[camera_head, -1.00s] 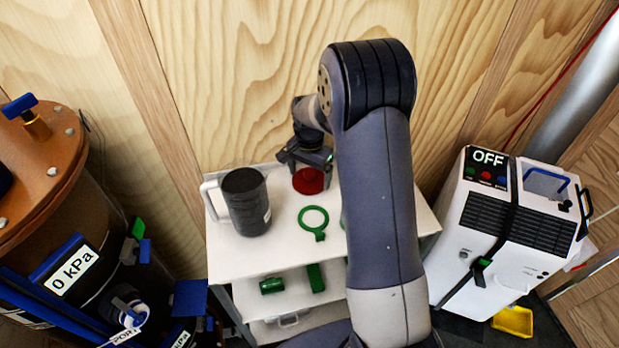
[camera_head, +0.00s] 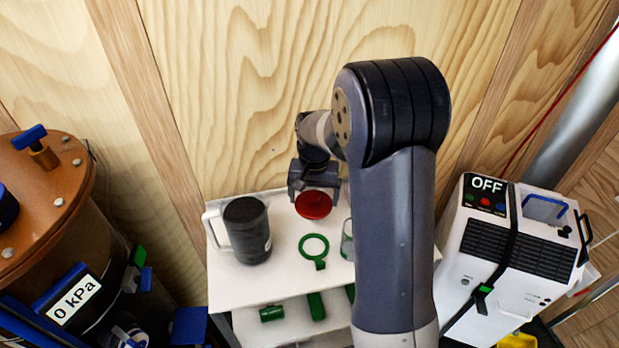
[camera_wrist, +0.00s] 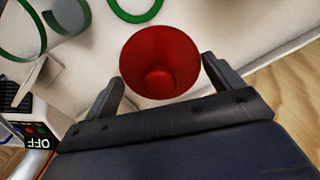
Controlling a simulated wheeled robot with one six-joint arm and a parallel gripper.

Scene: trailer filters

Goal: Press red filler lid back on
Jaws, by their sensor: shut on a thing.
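The red lid (camera_head: 313,205) is round, with a raised part in its middle, and is at the back of the white cart's top. My gripper (camera_head: 312,180) reaches down over it from behind and is shut on it. In the wrist view the red lid (camera_wrist: 148,48) sits between the two fingers of my gripper (camera_wrist: 160,88). I cannot tell for sure whether it is clear of the cart top. I cannot make out the filler opening that it fits.
The white cart (camera_head: 225,287) carries a dark mug (camera_head: 247,230), a green ring (camera_head: 314,248) and a clear jar (camera_head: 347,240) partly hidden by my arm. A brown tank (camera_head: 50,215) reading 0 kPa stands left. A white machine (camera_head: 490,300) showing OFF stands right.

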